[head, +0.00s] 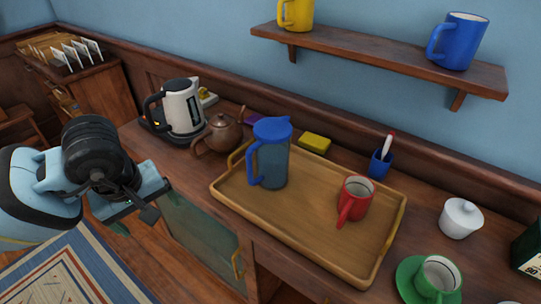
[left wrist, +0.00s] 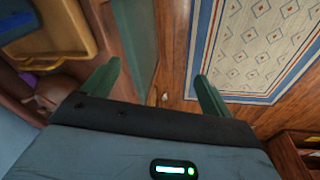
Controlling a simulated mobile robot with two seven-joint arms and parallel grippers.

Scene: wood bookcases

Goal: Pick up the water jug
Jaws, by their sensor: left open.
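The water jug (head: 271,160) is a clear grey-blue pitcher with a blue lid and a blue handle on its left side. It stands upright on the left part of a wooden tray (head: 300,237) on the sideboard. My left gripper (head: 135,218) is in front of the sideboard, left of the jug and apart from it. In the left wrist view my left gripper (left wrist: 152,88) has its two green fingers spread with nothing between them; it points down toward the floor and rug. My right gripper is in neither view.
A red mug (head: 355,199) shares the tray. Near it are a brown teapot (head: 222,133), a kettle (head: 183,108), a yellow sponge (head: 314,143), a blue pen cup (head: 380,163), a white sugar bowl (head: 460,218) and a green cup (head: 437,279). A shelf (head: 380,58) with mugs hangs above.

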